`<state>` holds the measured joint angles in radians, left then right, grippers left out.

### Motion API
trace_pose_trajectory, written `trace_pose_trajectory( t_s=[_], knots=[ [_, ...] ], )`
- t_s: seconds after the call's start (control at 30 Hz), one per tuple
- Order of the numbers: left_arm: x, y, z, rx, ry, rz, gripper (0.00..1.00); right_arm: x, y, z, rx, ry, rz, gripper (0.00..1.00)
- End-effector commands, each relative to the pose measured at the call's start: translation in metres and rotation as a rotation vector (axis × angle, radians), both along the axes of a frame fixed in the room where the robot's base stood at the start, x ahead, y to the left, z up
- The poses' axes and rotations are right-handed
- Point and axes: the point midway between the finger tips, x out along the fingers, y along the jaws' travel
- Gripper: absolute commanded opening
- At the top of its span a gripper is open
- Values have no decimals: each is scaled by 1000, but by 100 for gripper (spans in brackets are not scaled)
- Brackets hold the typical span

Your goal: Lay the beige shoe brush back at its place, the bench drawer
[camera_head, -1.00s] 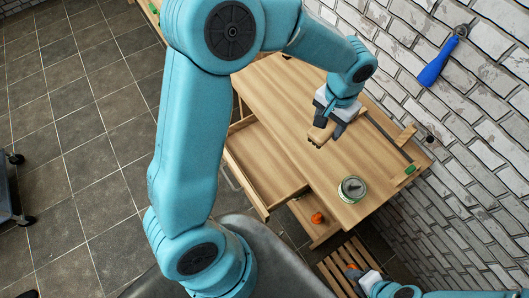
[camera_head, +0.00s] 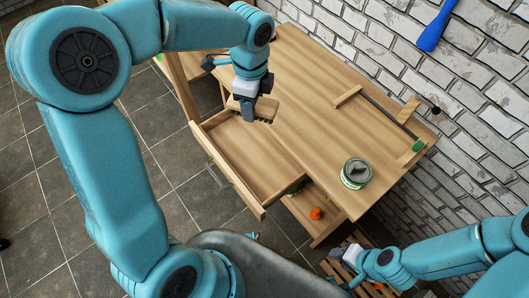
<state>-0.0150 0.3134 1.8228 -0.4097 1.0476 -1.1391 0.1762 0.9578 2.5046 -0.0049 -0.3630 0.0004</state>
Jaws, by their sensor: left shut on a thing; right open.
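The beige shoe brush (camera_head: 265,107) is in the jaws of my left gripper (camera_head: 249,114), which is shut on it. The brush is held roughly level, with its dark bristles downward, over the back end of the bench drawer. The bench drawer (camera_head: 254,160) is pulled out from the bench's left side, and the part in view looks empty. Its far end is partly hidden by the gripper and brush. My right gripper (camera_head: 348,268) is open and empty, low at the bottom right near a slatted wooden piece.
A glass jar (camera_head: 356,173) stands on the wooden bench top (camera_head: 310,110). An orange object (camera_head: 316,213) lies in a lower compartment. A green item (camera_head: 418,146) sits at the bench's right edge. A blue-handled tool (camera_head: 435,27) hangs on the brick wall.

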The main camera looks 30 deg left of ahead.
Motion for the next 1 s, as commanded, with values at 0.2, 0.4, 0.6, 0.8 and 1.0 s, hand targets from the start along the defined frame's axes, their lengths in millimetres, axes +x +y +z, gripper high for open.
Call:
trace_pose_trajectory(
  t_s=[0.2,0.4,0.6,0.8,1.0],
  knots=[
    [-8,14,-24,0,-1,-439,29,0,0,-42,0,0,0,43],
    [-12,19,-33,-1,2,-591,29,0,0,-50,0,0,0,43],
    [-14,20,-86,-3,8,-599,29,0,0,-62,0,0,0,43],
    [-14,20,-144,-2,6,-597,29,0,0,-75,0,0,0,43],
    [-13,20,-178,-2,2,-596,29,0,0,-82,0,0,0,43]
  ],
)
